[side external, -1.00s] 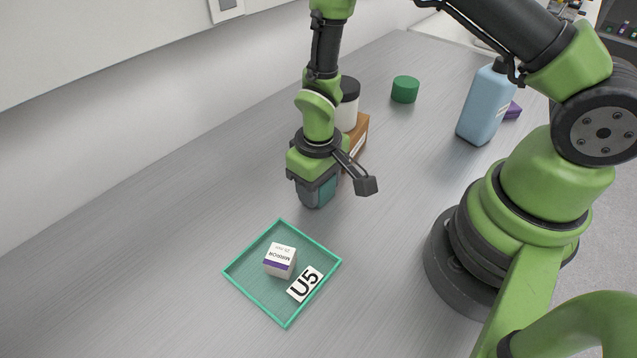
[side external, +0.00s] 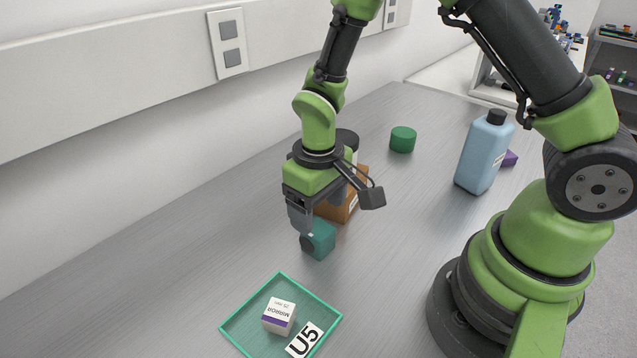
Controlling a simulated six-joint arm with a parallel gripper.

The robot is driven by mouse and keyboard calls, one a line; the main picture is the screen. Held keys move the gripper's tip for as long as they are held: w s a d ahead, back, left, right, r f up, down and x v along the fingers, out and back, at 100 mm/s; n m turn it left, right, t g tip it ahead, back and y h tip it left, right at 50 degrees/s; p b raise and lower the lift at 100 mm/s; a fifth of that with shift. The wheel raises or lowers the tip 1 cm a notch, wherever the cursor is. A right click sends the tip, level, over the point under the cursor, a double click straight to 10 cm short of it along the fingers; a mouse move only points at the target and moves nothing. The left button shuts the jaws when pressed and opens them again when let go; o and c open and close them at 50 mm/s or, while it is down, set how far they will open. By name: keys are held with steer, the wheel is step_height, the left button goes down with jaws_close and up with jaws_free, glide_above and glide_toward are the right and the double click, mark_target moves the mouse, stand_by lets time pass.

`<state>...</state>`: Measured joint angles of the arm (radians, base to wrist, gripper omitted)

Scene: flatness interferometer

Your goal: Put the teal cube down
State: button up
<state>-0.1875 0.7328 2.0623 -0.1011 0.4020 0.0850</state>
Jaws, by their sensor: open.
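The teal cube (side external: 320,240) sits on the grey bench, behind the green-rimmed tray and in front of a brown box. My gripper (side external: 318,226) is open, just above and around the cube. One finger shows at the cube's left side. The other finger is mostly hidden behind the cube and the gripper body. I cannot tell whether either finger touches the cube.
The green tray (side external: 247,309) holds a white MIRROR box (side external: 279,316) and a U5 label (side external: 304,339). The brown box (side external: 347,206) stands close behind the cube. A green cylinder (side external: 403,139), a blue bottle (side external: 483,154) and a purple object (side external: 510,158) stand farther back.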

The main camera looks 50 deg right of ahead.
step_height(320, 180, up, 6)
steer(key=f, duration=0.1)
step_height(320, 180, up, 11)
steer(key=m+t+y, duration=0.1)
steer(key=m+t, duration=0.1)
steer(key=t, duration=0.1)
glide_above(319, 229)
steer(key=s+d, duration=0.2)
steer(key=s, duration=0.1)
steer(key=s+r+m+t+y, duration=0.1)
steer(key=s+r+t, duration=0.2)
steer(key=s+r, duration=0.4)
steer(key=shift+s+d+m+t, duration=0.25)
steer(key=shift+s+m+t, duration=0.15)
steer(key=shift+s, duration=0.75)
steer(key=o, duration=0.3)
steer(key=shift+s+r, duration=0.2)
steer(key=shift+s, duration=0.3)
